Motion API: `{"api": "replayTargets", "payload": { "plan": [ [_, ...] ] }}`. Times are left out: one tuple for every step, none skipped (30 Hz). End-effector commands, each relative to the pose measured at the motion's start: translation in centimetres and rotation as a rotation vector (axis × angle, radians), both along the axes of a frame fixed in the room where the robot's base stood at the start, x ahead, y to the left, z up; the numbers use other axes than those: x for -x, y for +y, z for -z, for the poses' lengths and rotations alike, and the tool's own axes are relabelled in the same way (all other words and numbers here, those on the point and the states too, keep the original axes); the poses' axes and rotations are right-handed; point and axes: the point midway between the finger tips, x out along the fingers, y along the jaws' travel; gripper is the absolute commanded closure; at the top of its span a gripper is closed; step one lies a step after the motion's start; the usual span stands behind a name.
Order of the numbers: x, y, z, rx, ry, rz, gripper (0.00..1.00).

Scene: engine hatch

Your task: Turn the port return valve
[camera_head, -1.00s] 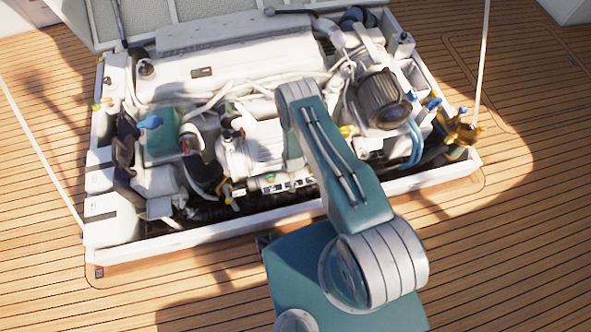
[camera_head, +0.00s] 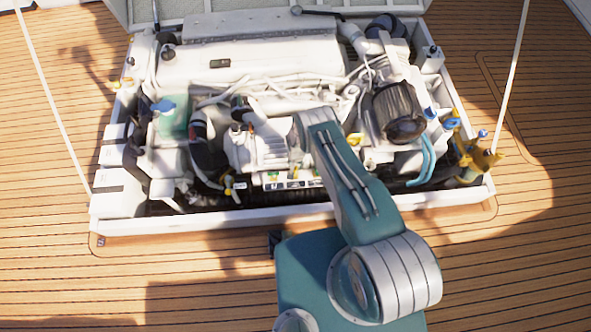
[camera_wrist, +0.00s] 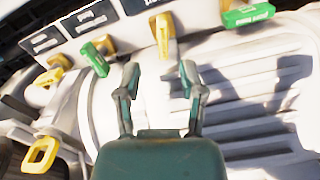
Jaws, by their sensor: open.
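Several valve handles show in the wrist view under a row of dark label plates (camera_wrist: 85,20). They include a left green handle (camera_wrist: 95,58), a middle yellow handle (camera_wrist: 164,36), a right green handle (camera_wrist: 248,15), a left yellow handle (camera_wrist: 54,72) and a lower-left yellow handle (camera_wrist: 40,153). The label print is too small to read, so I cannot tell which is the port return valve. My gripper (camera_wrist: 159,80) is open and empty, its fingertips just below the middle yellow handle in the picture. In the head view, my arm hides the gripper; the label strip (camera_head: 290,183) shows beside it.
The white engine (camera_head: 255,65) fills the open hatch. A white hatch frame (camera_head: 225,220) edges the opening in front. A dark round filter (camera_head: 398,112) and blue hoses (camera_head: 427,158) are at right. The wooden deck (camera_head: 180,270) around is clear.

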Motion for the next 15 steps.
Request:
{"api": "replayTargets", "payload": {
  "plan": [
    [0.1,0.1,0.8,0.001,0.0,-0.001,0.49],
    [0.0,0.1,1.1,0.002,0.0,-0.001,0.49],
    [0.1,0.2,1.6,0.004,-0.001,-0.003,0.49],
    [0.1,0.2,2.0,0.006,0.001,-0.003,0.49],
    [0.1,0.2,2.3,0.006,0.0,-0.003,0.49],
    [0.1,0.3,2.7,0.008,-0.001,-0.003,0.49],
    [0.0,0.3,2.9,0.008,-0.002,-0.002,0.49],
    [0.0,0.4,3.2,0.009,-0.001,-0.002,0.49],
    [0.0,0.4,3.5,0.009,-0.002,-0.002,0.49],
    [0.0,0.3,3.8,0.009,-0.001,-0.002,0.49],
    [0.0,0.3,4.0,0.008,-0.002,-0.002,0.49],
    [0.0,0.3,4.2,0.007,-0.001,-0.002,0.49],
    [0.0,0.3,4.3,0.007,-0.001,-0.003,0.49],
    [0.0,0.3,4.5,0.007,-0.001,-0.003,0.49],
    [0.0,0.2,4.6,0.005,-0.001,-0.003,0.49]
  ]
}}
